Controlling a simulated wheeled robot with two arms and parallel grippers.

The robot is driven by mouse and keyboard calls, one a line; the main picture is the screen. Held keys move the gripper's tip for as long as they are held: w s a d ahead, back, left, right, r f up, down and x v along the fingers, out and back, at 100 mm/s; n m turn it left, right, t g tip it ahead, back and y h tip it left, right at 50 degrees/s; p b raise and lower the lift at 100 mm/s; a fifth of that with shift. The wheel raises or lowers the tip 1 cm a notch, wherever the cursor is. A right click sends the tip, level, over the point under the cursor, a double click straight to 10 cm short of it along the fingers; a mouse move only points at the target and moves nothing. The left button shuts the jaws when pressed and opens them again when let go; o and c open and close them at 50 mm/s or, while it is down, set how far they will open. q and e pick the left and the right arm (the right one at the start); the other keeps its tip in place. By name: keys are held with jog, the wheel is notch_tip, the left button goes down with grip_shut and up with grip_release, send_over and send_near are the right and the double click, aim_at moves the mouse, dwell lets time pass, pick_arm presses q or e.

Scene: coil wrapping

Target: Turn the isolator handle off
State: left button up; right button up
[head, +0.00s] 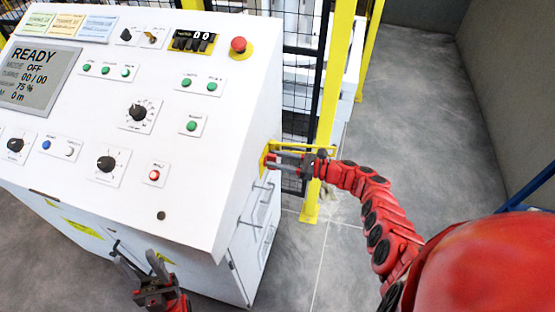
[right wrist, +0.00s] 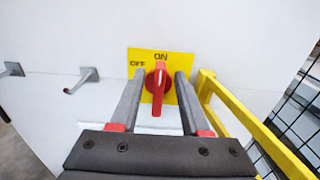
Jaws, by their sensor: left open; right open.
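The red isolator handle (right wrist: 158,84) sits on a yellow plate (right wrist: 134,57) on the side of the white control console (head: 226,116). The plate reads ON at the top and OFF at the left. The handle's bar stands upright, in line with ON. My right gripper (right wrist: 158,84) is open, with one finger on each side of the handle; I see gaps between the fingers and the handle. In the head view my right gripper (head: 278,162) is at the console's right side, and it hides the handle. My left gripper (head: 140,268) is open and empty in front of the console.
A yellow bracket (right wrist: 245,125) juts out beside the plate, close to my right gripper. Grey drawer handles (right wrist: 82,80) stick out on the other side. A yellow post (head: 326,120) and black mesh fence (head: 296,110) stand behind. Open floor (head: 425,110) lies to the right.

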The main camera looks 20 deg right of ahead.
grip_shut()
dwell(0.4)
jog(key=shift+s+a+f+n+b, duration=0.15)
jog(key=shift+s+f+n+b, duration=0.15)
jog(key=shift+n+b, duration=2.75)
jog(key=shift+s+a+f+n+b, duration=0.25)
jog(key=shift+f+n+b, duration=0.1)
jog(key=shift+n+b, duration=2.7)
jog(key=shift+s+a+f+n+b, duration=0.1)
jog(key=shift+s+f+n+b, duration=0.2)
jog(key=shift+n+b, duration=2.75)
grip_release()
jog(key=shift+w, duration=0.1)
jog(key=shift+d, duration=0.1)
